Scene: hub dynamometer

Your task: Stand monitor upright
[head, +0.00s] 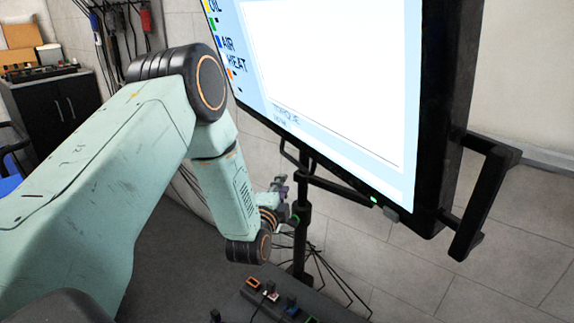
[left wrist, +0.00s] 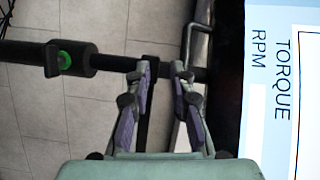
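The monitor (head: 330,80) is a large screen in a black frame with a lit display. It looks tilted in the head view, and the frame's top edge cuts it off. It also shows at the right of the left wrist view (left wrist: 285,90). A dark stand pole (head: 301,225) with a green-marked knob (left wrist: 65,58) is below it. My left gripper (head: 280,185) is small and partly hidden near the pole. In the left wrist view its fingers (left wrist: 162,70) are apart, with a dark bar between or behind them. I cannot tell if they touch it. My right gripper is not in view.
A black side handle (head: 487,195) sticks out from the monitor's right. A row of coloured switches (head: 280,300) lies at the bottom, with loose black cables beside the stand. A black cabinet (head: 58,110) stands at the back left. Tiled floor is free at the lower right.

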